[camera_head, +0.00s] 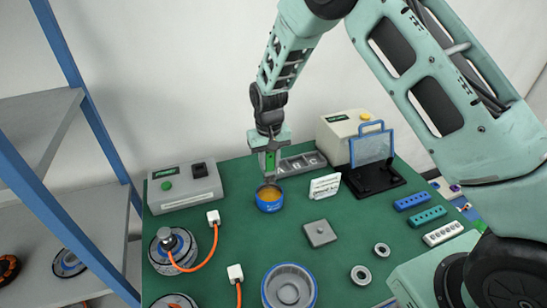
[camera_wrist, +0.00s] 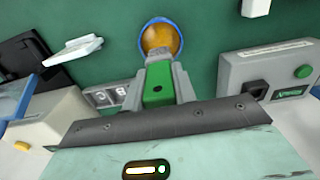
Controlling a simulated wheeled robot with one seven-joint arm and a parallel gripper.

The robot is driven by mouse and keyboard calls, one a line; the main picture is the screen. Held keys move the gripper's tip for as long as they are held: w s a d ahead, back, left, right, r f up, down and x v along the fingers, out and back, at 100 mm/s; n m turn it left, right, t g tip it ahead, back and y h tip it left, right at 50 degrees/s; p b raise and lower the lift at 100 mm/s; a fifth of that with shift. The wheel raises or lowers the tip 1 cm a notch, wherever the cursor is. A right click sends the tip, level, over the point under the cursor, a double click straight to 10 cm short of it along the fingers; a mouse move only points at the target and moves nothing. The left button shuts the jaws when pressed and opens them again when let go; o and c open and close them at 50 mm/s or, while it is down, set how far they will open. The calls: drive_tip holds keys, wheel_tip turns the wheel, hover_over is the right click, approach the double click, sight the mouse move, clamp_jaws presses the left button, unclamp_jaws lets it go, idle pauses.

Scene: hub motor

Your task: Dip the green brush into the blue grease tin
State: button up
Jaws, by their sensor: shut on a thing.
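The blue grease tin (camera_head: 269,199) stands on the green work mat, open at the top with yellow-orange grease inside. My gripper (camera_head: 268,170) is just above and behind the tin, pointing down. It is shut on the green brush (camera_head: 270,160), whose green handle shows between the fingers. In the wrist view the green brush (camera_wrist: 158,85) sits between the fingers, with the grease tin (camera_wrist: 160,38) straight beyond it.
A grey box with a green button (camera_head: 185,187) stands left of the tin. A grey holder marked with letters (camera_head: 302,164) is behind, and a white sign (camera_head: 325,186) to the right. A grey square block (camera_head: 320,233) and hub parts (camera_head: 289,287) lie nearer.

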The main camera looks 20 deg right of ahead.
sight(269, 182)
drive_tip(key=shift+w+f+b, duration=0.1)
drive_tip(key=shift+f+b, duration=1.3)
drive_tip(key=shift+f, duration=0.75)
drive_tip(key=shift+f, duration=0.1)
drive_tip(key=shift+f+b, duration=1.65)
drive_tip(key=shift+f, duration=0.85)
drive_tip(key=shift+r, duration=0.1)
drive_tip(key=shift+r+p, duration=2.8)
drive_tip(key=shift+r, duration=1.35)
